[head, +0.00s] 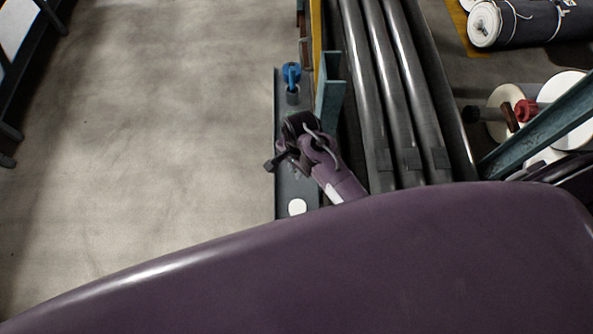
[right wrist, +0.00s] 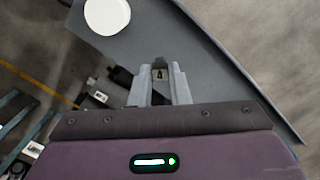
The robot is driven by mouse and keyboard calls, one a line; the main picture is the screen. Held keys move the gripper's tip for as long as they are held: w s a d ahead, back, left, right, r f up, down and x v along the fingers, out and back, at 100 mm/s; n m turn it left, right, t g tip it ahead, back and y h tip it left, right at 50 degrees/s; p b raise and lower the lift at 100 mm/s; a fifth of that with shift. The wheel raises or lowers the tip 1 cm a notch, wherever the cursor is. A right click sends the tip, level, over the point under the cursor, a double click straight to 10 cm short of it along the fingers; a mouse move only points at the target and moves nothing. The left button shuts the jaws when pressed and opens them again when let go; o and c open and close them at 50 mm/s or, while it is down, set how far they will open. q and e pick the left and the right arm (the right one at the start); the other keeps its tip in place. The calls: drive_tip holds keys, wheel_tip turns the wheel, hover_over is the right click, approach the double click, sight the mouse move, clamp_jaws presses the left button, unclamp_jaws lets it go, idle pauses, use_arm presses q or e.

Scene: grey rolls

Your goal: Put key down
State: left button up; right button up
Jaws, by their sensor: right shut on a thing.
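My right gripper (head: 277,158) is over the long narrow dark grey ledge (head: 283,112), near its left edge. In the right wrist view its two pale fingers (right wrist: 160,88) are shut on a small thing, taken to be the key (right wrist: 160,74). Only a small grey piece with a dark mark shows between the fingertips, and the rest is hidden. The grey ledge (right wrist: 205,70) fills the background there. I cannot tell whether the key touches it. My left gripper is not in view.
A white disc (head: 297,207) lies on the ledge, also in the right wrist view (right wrist: 107,15). A blue-topped object (head: 291,74) stands farther along it. A teal post (head: 329,88) and long dark rolls (head: 385,90) are on the right. Open floor (head: 150,130) is on the left.

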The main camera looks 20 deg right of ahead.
drive_tip(key=shift+s+f, duration=0.1)
drive_tip(key=shift+f, duration=0.25)
wheel_tip(320, 180, down, 2)
drive_tip(key=shift+f+p, duration=0.15)
drive_tip(key=shift+p, duration=0.2)
drive_tip(key=shift+f, duration=0.5)
drive_tip(key=o, duration=0.8)
drive_tip(key=shift+f, duration=0.1)
drive_tip(key=shift+w+d+r+b, duration=0.15)
drive_tip(key=shift+r+b, duration=0.35)
drive_tip(key=shift+r, duration=1.55)
drive_tip(key=shift+w+d+r+b, duration=0.1)
drive_tip(key=shift+r+b, duration=0.45)
drive_tip(key=shift+r, duration=1.5)
drive_tip(key=shift+w+d+r+b, duration=0.15)
drive_tip(key=shift+r+b, duration=0.35)
drive_tip(key=shift+r, duration=1.55)
